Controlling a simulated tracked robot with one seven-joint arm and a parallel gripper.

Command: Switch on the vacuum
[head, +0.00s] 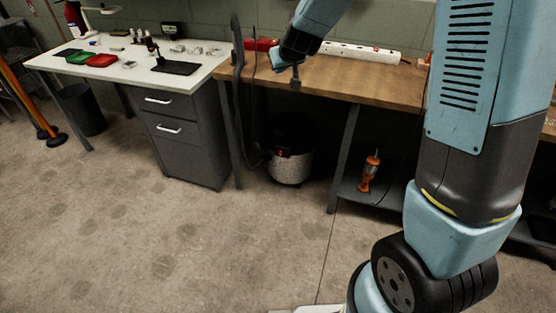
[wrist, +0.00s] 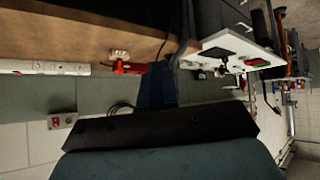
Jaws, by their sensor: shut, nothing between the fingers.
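The vacuum (head: 291,168) stands on the floor under the wooden bench in the head view. It is a drum with a dark top, a pale speckled lower body and a small red part at its front. Its switch is too small to make out. A black hose (head: 238,80) rises beside it at the bench's left end. My gripper (head: 296,84) is shut and empty near the bench's front edge, above the vacuum and apart from it. In the wrist view, dark parts of my gripper (wrist: 156,86) show in the middle; the vacuum is not seen there.
The wooden bench (head: 385,84) carries a white power strip (head: 360,50) and a red item (head: 262,44). A grey drawer cabinet (head: 180,135) stands left of the vacuum. An orange tool (head: 370,172) sits on a low shelf to the right. The floor in front is clear.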

